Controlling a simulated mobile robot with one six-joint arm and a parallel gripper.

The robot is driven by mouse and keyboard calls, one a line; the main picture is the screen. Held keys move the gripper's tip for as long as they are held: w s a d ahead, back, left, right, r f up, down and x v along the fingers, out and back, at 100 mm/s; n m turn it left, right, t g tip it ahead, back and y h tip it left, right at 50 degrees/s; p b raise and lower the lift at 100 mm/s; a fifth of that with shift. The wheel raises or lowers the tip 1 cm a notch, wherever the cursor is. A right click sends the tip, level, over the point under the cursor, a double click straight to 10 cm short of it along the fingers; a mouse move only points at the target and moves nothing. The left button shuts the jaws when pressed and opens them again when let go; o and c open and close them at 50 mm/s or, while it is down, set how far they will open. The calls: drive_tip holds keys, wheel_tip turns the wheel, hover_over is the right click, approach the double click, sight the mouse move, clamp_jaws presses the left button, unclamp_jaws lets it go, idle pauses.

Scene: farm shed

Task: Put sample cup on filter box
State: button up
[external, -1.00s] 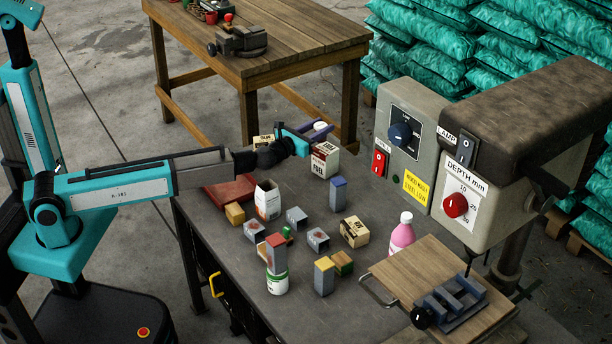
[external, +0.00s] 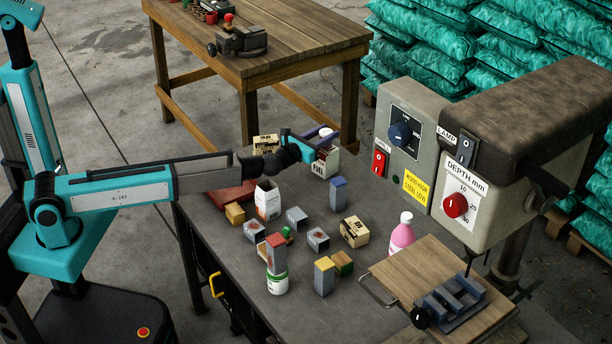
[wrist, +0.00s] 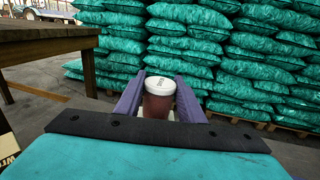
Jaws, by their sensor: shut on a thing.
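The sample cup (wrist: 158,99) has a white lid and a translucent brownish body. It stands upright between the purple fingers of my gripper (wrist: 160,96), which is shut on it. In the external view only the white lid of the cup (external: 325,131) shows clearly between the fingers. The filter box (external: 325,166) is a white and red carton marked FUEL, standing on the dark bench directly below the cup. My gripper hides the box's top, so I cannot tell whether the cup touches it.
A beige carton (external: 266,144) stands left of my gripper. A blue block (external: 338,194), an open white carton (external: 267,199) and several small blocks stand nearer on the bench. A grey control box (external: 407,140) rises to the right.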

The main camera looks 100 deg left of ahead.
drive_tip(key=shift+f, duration=0.25)
drive_tip(key=shift+f, duration=0.15)
drive_tip(key=o, duration=1.1)
drive_tip(key=shift+r, duration=0.2)
drive_tip(key=shift+b+v, duration=0.5)
drive_tip(key=shift+v, duration=5.5)
